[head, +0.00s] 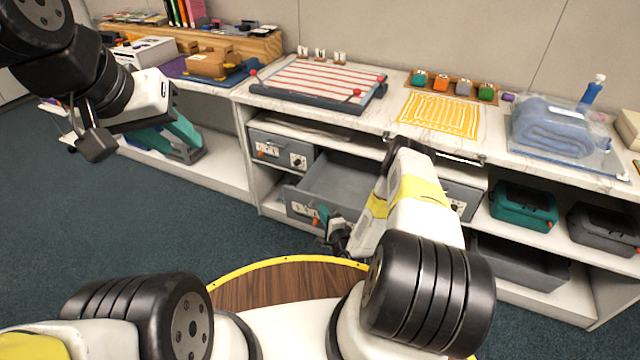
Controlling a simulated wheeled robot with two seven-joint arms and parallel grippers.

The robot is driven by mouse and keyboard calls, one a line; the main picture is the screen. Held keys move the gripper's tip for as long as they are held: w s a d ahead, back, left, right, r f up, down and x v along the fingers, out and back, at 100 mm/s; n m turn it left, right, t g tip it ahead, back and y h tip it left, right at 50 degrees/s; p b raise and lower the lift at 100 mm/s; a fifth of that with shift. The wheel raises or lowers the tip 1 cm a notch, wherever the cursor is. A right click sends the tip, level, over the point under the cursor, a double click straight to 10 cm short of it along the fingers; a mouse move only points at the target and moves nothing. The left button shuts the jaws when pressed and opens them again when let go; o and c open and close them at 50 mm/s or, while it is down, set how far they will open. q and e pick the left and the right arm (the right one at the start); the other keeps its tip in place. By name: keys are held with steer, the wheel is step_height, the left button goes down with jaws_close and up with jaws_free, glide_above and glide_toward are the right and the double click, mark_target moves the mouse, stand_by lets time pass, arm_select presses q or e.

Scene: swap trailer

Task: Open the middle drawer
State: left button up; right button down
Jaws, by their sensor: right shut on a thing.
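The grey middle drawer (338,184) is pulled out of the white shelf unit, and its empty interior shows. Its front panel (300,207) faces the lower left and carries a pale label. My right gripper (326,226) is at the right part of this front panel, shut on the drawer's handle. My arm hides part of the drawer's right side, and the handle itself is mostly hidden. My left gripper (97,143) is raised in the air at the upper left, far from the drawers. Its fingers are not clear enough to judge.
Another grey drawer (282,150) sits at left, and one at right (461,199) is partly behind my arm. Teal (523,206) and dark bins stand on the right shelves. The floor at left is clear.

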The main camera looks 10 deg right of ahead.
steer(key=shift+s+a, duration=0.15)
steer(key=shift+s, duration=0.1)
steer(key=c, duration=1.5)
jaws_free()
steer(key=v, duration=0.7)
steer(key=shift+s, duration=0.35)
